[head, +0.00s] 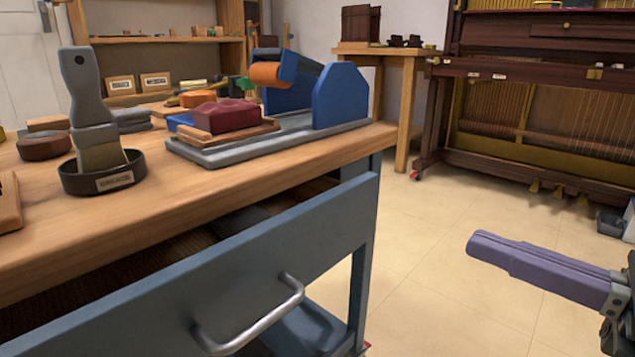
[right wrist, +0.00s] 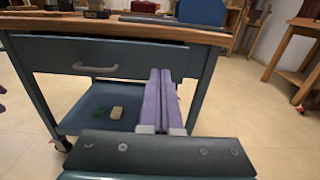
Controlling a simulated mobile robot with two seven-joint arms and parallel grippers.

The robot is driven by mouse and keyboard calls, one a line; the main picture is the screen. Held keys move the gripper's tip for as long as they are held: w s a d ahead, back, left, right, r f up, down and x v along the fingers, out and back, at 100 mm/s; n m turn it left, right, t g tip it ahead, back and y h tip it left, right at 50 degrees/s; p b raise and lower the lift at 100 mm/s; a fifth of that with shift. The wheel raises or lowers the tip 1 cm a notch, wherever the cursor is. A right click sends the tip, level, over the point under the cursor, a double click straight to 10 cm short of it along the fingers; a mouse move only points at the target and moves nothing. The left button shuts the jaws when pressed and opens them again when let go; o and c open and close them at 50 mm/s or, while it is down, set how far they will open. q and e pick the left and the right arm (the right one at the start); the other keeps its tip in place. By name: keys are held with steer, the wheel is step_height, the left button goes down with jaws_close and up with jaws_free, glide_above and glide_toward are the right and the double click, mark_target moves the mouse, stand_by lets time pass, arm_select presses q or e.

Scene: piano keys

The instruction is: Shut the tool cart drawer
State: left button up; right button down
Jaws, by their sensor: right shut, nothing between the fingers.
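The tool cart drawer (head: 300,240) has a blue-grey front and stands pulled out from under the cart's wooden top (head: 200,205). A dark gap shows behind its front panel. Its silver bar handle (head: 250,322) is on the front. The right wrist view also shows the drawer front (right wrist: 45,55) and its handle (right wrist: 95,70). My right gripper (head: 478,243) has purple fingers, shut and empty. It is right of the drawer, apart from it, over the floor. In the right wrist view its fingers (right wrist: 160,73) point toward the cart's right part. My left gripper is not in view.
On the cart top are a brush in a dark dish (head: 100,175) and a blue tool with an orange roller (head: 340,95). The cart's lower shelf (right wrist: 85,125) holds small green and beige blocks. An upright piano (head: 540,75) stands behind; the tiled floor (head: 440,290) between is clear.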

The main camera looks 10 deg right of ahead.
steer(key=w+a, duration=0.1)
steer(key=a, duration=0.1)
steer(key=b, duration=0.2)
glide_toward(342, 200)
steer(key=x, duration=0.5)
steer(key=shift+w+a, duration=0.1)
steer(key=shift+x, duration=0.85)
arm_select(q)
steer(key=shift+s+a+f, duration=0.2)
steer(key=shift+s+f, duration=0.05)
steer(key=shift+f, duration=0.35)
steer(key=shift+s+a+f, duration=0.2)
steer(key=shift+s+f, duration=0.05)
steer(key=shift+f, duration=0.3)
arm_select(e)
steer(key=shift+w+a, duration=0.1)
steer(key=shift+w, duration=0.1)
steer(key=x, duration=0.4)
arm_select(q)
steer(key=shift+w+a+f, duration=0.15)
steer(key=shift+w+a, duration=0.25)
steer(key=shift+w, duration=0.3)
arm_select(e)
steer(key=shift+s, duration=0.1)
